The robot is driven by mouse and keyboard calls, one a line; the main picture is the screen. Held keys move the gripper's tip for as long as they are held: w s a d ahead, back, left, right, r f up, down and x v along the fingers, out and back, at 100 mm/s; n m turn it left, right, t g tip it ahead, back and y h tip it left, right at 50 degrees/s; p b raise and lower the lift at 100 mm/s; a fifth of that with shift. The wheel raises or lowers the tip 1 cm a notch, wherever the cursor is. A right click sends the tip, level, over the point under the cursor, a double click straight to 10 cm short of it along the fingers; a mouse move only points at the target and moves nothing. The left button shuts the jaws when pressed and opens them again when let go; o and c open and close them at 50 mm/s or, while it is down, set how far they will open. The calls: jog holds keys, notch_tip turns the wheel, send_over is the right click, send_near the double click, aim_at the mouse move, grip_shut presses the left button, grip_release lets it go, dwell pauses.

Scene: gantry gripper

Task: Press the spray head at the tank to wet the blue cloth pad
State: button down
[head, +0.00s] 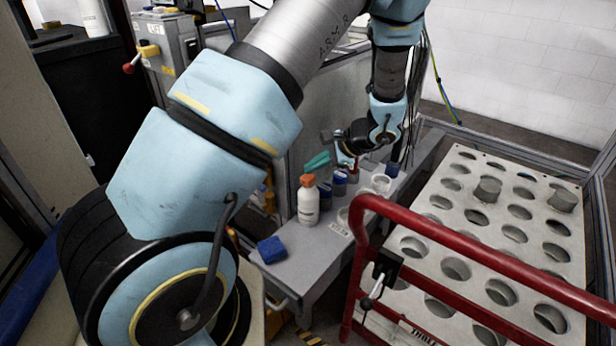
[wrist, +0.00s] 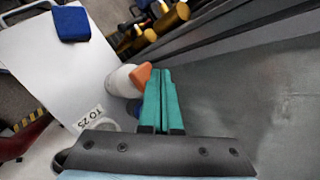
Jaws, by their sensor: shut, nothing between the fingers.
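A white bottle (head: 308,205) with an orange spray head (head: 307,180) stands upright on the grey ledge. In the wrist view the orange head (wrist: 141,75) is just left of my fingertips, with the white bottle (wrist: 121,82) below it. My gripper (head: 318,161), with teal fingers, is shut and empty, a little above and to the right of the spray head in the head view; I cannot tell whether they touch. The blue cloth pad (head: 271,250) lies on the near end of the ledge, apart from the bottle; it also shows in the wrist view (wrist: 71,24).
Blue-banded containers (head: 340,183) and white cups (head: 381,183) stand behind the bottle on the ledge (head: 290,275). A red rail (head: 470,246) runs in front of a white rack (head: 480,215) with round holes at the right. A grey wall (wrist: 260,110) is close beside my fingers.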

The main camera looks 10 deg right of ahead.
aim_at(313, 177)
jog(key=shift+f+b, duration=0.35)
jog(key=shift+f, duration=0.1)
dwell(0.3)
jog(key=shift+r, duration=0.15)
jog(key=shift+r+p, duration=0.65)
jog(key=shift+r, duration=0.2)
notch_tip(313, 177, up, 6)
jog(key=p, duration=0.4)
jog(key=shift+r, duration=0.1)
dwell(2.5)
